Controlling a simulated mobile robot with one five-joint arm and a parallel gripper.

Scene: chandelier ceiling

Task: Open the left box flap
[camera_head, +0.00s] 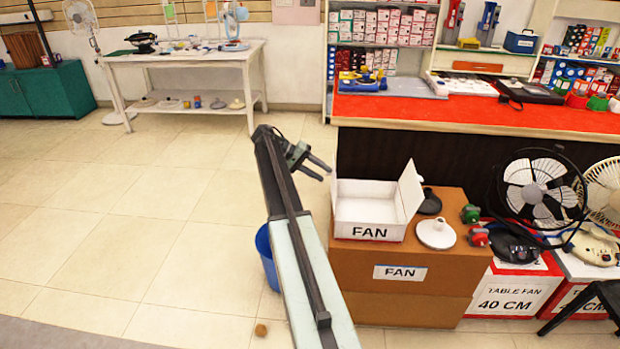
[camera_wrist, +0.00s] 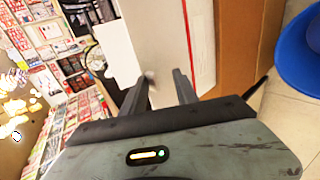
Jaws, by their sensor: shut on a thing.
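The white box (camera_head: 368,230) marked FAN stands open at the top on a brown carton. Its right flap (camera_head: 410,190) stands up and leans outward. My gripper (camera_head: 326,171) is at the box's upper left, by its left side. In the wrist view, my gripper (camera_wrist: 163,88) has a finger on each side of the near edge of a pale panel (camera_wrist: 168,45), which I take to be the left flap, and is shut on it. The head view does not show the left flap clearly. The white right flap (camera_wrist: 118,58) appears beyond the left finger in the wrist view.
The brown carton (camera_head: 400,278) bears the box, a white lamp shade (camera_head: 435,233) and a dark one. A blue bin (camera_head: 265,252) stands left of it. The red-topped counter (camera_head: 470,112) is behind.

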